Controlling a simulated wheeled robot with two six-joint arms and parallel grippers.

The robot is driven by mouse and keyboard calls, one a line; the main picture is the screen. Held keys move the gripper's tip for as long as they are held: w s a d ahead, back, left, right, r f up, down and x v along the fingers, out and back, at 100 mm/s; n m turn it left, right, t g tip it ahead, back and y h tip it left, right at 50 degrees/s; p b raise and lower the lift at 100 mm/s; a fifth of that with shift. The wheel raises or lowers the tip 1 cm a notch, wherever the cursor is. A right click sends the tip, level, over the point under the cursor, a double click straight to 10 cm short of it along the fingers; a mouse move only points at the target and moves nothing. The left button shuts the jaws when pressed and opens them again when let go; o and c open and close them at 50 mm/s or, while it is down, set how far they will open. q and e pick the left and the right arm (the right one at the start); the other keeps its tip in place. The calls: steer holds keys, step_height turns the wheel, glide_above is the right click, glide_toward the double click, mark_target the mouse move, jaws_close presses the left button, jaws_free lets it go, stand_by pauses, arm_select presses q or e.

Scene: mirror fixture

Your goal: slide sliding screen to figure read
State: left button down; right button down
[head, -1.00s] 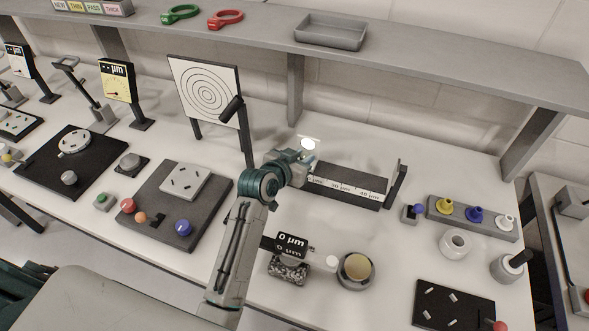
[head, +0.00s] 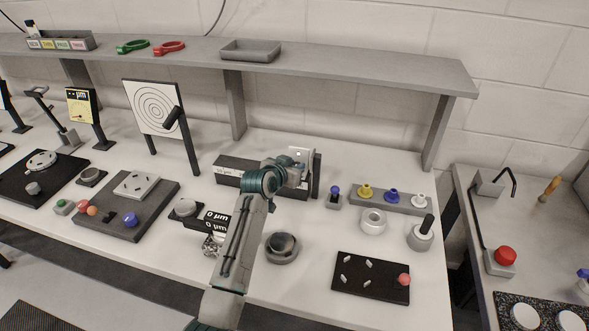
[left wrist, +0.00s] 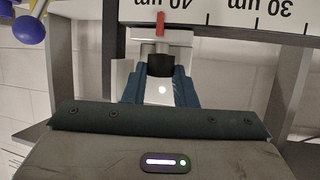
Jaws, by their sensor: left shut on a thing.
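The sliding screen (head: 300,153) is a small white plate with a bright spot, standing at the right end of a dark rail (head: 232,178) close to its end post. My left gripper (head: 297,172) is shut on the screen's dark knob, which shows between the blue fingers in the left wrist view (left wrist: 160,66). There the screen's red pointer (left wrist: 160,24) stands at the upside-down "40 µm" mark of the white scale (left wrist: 225,12), with "30 µm" to the right. Black plates reading "0 µm" (head: 216,216) stand left of my forearm; any further digits are unclear. My right gripper is not in view.
Right of the rail are a small blue-knobbed box (head: 334,199) and a grey stand with yellow, blue and white pieces (head: 385,206). A round grey holder (head: 282,247) sits right of my forearm. A shelf (head: 350,68) runs above the bench.

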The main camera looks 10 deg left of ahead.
arm_select(q)
steer(key=shift+d, duration=0.15)
steer(key=c, duration=1.3)
jaws_free()
steer(key=shift+d, duration=0.1)
steer(key=shift+o, duration=0.7)
steer(key=shift+d, duration=0.15)
steer(key=b+v, duration=0.3)
steer(key=v, duration=0.7)
steer(key=shift+s+r, duration=0.15)
steer(key=shift+s, duration=0.2)
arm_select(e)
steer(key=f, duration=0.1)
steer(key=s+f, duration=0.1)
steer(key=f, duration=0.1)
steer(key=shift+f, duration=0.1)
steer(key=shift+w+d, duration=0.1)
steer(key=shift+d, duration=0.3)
